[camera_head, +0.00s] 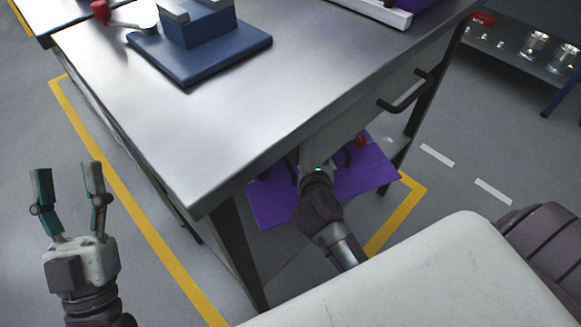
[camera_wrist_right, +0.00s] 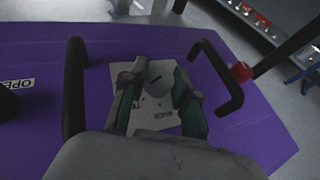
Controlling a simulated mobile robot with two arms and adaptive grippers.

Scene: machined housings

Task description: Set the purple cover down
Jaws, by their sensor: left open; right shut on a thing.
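The purple cover (camera_head: 275,205) is a flat panel below the edge of the steel table, partly hidden by my right arm and the tabletop. In the right wrist view the cover (camera_wrist_right: 255,125) shows two black handles, a pale label plate and an "OPEN" label at left. My right gripper (camera_wrist_right: 158,100) is shut over the middle of the cover, with a grey round part between its fingers; in the head view its fingers are largely hidden. I cannot tell whether the cover hangs or rests on something. My left gripper (camera_head: 67,180) is open and empty, left of the table.
The steel table (camera_head: 290,75) holds a blue fixture (camera_head: 200,55) and a white frame (camera_head: 385,12) with purple inside. A drawer handle (camera_head: 405,90) sticks out near the cover. A red knob (camera_head: 361,141) stands by it. Shelves with jars (camera_head: 535,45) are back right.

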